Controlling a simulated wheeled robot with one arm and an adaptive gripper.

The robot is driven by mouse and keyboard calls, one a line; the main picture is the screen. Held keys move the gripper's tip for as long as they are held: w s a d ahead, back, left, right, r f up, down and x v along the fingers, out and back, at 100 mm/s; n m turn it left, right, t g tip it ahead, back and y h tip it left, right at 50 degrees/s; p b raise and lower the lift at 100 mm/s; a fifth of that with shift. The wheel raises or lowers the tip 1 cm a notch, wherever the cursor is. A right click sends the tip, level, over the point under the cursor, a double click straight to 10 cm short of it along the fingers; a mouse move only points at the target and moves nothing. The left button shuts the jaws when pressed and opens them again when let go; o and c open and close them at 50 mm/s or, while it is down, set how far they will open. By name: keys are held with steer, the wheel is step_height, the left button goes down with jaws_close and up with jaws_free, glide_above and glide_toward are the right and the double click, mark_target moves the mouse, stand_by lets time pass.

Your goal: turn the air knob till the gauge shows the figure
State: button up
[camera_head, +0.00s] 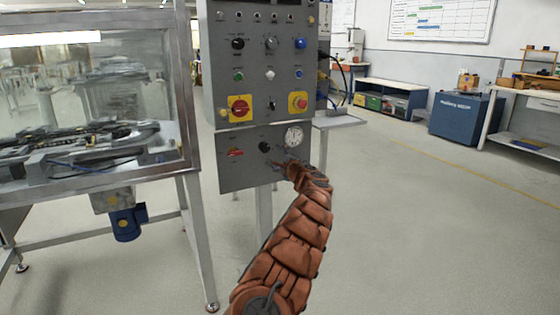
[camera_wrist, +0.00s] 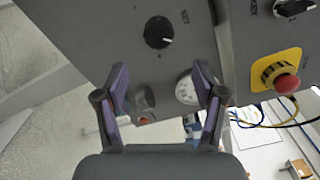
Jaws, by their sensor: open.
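The round white gauge (camera_head: 293,136) is on the right of the lower grey panel; its figures are too small to read. It also shows in the wrist view (camera_wrist: 186,90), partly behind a finger. A black knob (camera_head: 265,147) with a white pointer mark is left of the gauge; it shows at the top of the wrist view (camera_wrist: 158,32). A grey rounded part (camera_wrist: 145,97) shows between my fingers; I cannot tell which of these is the air knob. My gripper (camera_wrist: 161,75) is open, its fingers apart with nothing held, in front of the panel below the gauge.
A red handle (camera_head: 235,152) is left of the black knob. Above are a red switch (camera_head: 240,108) and a red push button (camera_head: 298,102) on yellow plates. A glazed machine (camera_head: 90,100) stands left. The floor on the right is clear.

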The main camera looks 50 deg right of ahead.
steer(key=shift+v, duration=1.2)
steer(key=shift+a, duration=0.1)
